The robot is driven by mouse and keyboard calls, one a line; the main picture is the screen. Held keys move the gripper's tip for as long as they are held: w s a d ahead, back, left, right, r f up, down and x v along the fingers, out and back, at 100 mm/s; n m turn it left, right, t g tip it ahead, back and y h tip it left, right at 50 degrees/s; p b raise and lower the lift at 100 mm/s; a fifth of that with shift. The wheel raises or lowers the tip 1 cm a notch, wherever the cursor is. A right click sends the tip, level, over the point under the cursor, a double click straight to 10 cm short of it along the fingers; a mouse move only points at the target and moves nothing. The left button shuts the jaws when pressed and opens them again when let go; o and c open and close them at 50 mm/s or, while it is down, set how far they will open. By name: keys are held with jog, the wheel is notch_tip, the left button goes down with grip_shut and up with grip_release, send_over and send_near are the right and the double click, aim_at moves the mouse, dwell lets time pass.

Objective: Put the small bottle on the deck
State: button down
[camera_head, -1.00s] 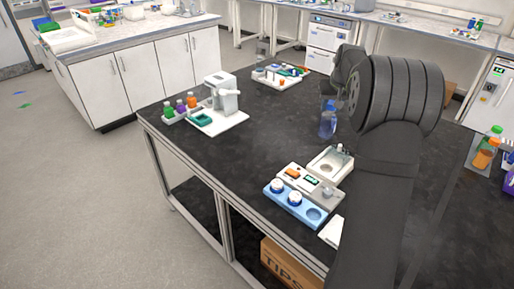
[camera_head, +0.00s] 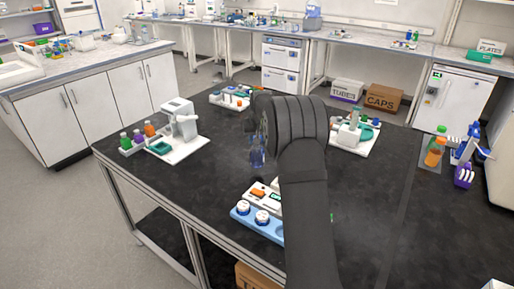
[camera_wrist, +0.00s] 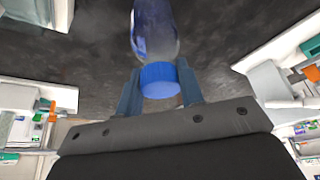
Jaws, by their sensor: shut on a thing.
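A small bottle with clear blue sides (camera_head: 257,158) hangs upright below my gripper (camera_head: 254,136), over the middle of the black table. In the wrist view its blue cap (camera_wrist: 160,80) sits between the two fingers of my gripper (camera_wrist: 160,88), which is shut on it. The body of the bottle (camera_wrist: 155,30) points away from the fingers. A white deck with a dispenser and a teal block (camera_head: 190,150) stands at the left of the table. A similar white deck (camera_head: 362,150) stands right of my arm. Which one the task means, I cannot tell.
A blue rack with white-capped bottles (camera_head: 243,208) sits at the front, partly behind my arm. Several coloured bottles stand in a small rack (camera_head: 140,143) at the left. A white tray (camera_head: 222,101) is at the back. The black table (camera_head: 215,170) is clear between these.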

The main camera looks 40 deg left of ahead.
aim_at(257, 147)
jog(key=shift+f, duration=2)
jog(key=c, duration=1)
grip_release()
jog(key=shift+o, duration=0.2)
jog(key=v, duration=1.2)
